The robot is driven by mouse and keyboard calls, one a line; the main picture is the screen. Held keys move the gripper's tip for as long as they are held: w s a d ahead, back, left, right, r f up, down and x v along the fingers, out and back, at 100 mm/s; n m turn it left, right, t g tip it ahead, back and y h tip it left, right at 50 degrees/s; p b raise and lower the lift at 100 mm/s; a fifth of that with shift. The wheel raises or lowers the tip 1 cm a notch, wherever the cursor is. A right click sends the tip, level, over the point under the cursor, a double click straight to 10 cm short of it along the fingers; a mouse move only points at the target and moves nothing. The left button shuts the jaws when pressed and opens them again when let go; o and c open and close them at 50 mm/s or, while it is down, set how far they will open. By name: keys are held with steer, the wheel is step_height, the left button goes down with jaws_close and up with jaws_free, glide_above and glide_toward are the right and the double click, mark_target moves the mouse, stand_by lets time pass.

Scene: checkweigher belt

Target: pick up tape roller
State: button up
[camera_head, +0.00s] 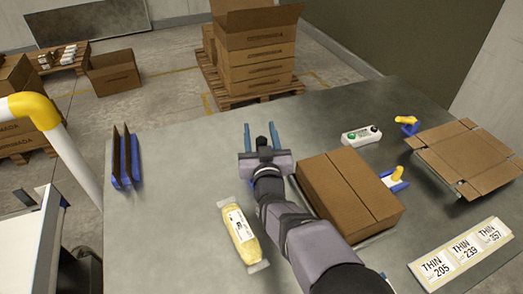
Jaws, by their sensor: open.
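My gripper (260,130) is open and empty over the middle of the grey table, its two blue fingers pointing away toward the far edge. Two small yellow-and-blue tools are to its right. One tool (397,174) has a yellow upper part on a blue and white base and sits just right of the closed carton. The other tool (408,123) lies farther back, near the flattened carton. I cannot tell for certain which is the tape roller. Both are well apart from my gripper.
A closed brown carton (350,190) stands right beside my arm. A yellow packet (240,234) lies to the left. A control box (361,135), an opened carton (468,156), label cards (460,252) and a blue rack (126,157) are also on the table (190,165).

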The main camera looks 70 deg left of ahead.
jaws_close()
steer(key=shift+r, duration=0.1)
